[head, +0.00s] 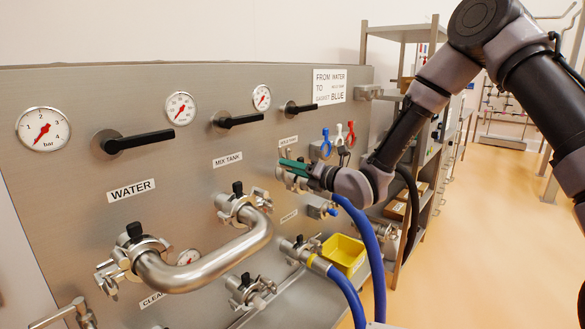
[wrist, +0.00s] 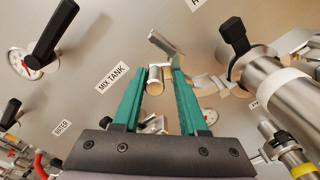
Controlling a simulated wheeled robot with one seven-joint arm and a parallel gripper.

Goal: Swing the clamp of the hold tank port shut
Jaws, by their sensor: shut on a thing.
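The hold tank port (head: 281,174) is on the steel panel under a small label and is mostly hidden behind my gripper. My gripper (head: 290,166) has green fingers and reaches the port from the right. In the wrist view the fingers of my gripper (wrist: 157,75) stand apart, with a small steel piece of the clamp (wrist: 154,80) between their tips. They are shut on it. A steel rod-like part (wrist: 165,42) sticks out just beyond the tips. How far the clamp is swung cannot be told.
A bent steel pipe (head: 210,262) joins the water and mix tank ports and juts out. Blue hoses (head: 362,230) hang below my gripper. A yellow bin (head: 343,254) sits under the panel. Black valve handles (head: 140,140) project above. Open floor lies at the right.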

